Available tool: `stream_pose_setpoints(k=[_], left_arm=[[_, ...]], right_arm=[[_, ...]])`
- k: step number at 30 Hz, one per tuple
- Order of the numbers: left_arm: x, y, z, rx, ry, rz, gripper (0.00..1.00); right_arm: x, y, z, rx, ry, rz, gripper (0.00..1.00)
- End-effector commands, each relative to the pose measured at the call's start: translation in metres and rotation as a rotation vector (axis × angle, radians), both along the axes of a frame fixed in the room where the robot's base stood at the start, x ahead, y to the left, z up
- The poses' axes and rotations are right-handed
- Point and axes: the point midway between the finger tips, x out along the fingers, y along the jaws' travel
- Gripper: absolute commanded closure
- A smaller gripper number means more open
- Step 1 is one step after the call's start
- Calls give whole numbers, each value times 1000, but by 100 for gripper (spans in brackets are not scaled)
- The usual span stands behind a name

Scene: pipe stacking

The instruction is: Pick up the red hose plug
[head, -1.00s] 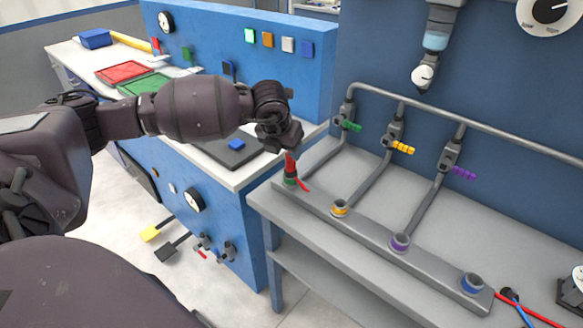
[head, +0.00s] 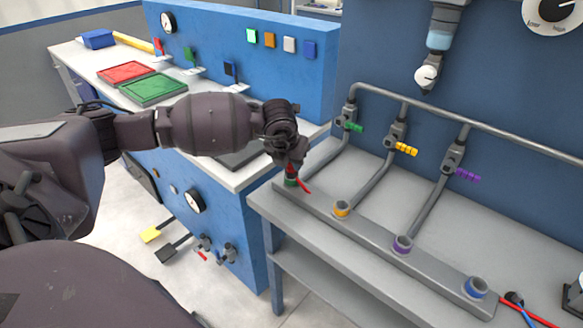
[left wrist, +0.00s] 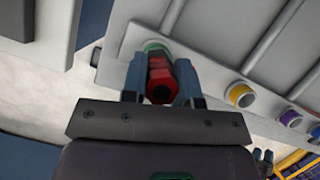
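The red hose plug (left wrist: 160,78) stands in the green-ringed socket (head: 290,182) at the left end of the grey manifold bar. My left gripper (head: 291,168) is right above that socket and hides much of the plug in the head view. In the left wrist view, the two fingers of my left gripper (left wrist: 160,85) lie on either side of the plug, with little or no gap. I cannot tell whether they press on it. Part of the plug's red body shows behind the right finger. My right gripper is not in view.
The manifold bar (head: 370,232) also has yellow (head: 341,208), purple (head: 402,243) and blue (head: 475,287) ringed sockets. Pipes with coloured valve handles rise behind it. A blue console (head: 240,60) stands to the left. A red cable (head: 535,315) lies at lower right.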

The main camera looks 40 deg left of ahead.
Motion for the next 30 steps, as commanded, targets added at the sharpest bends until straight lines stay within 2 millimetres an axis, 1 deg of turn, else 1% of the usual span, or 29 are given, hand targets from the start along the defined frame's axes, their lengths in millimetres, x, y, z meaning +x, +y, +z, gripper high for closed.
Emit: stream_pose_setpoints(k=[1,3,4,13,17,20,23,30], left_arm=[[0,0,0,0,0,0,87],[0,0,0,0,0,0,98],[0,0,0,0,0,0,100],[0,0,1,0,-1,0,100],[0,0,10,0,-3,0,100],[1,0,25,0,-7,0,100],[1,1,46,1,-9,0,100],[1,0,108,1,-9,0,100]], right_arm=[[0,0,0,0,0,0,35],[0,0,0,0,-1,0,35],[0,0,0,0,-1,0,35],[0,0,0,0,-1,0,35],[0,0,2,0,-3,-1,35],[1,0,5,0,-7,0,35],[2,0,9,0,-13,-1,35],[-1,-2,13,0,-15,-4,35]])
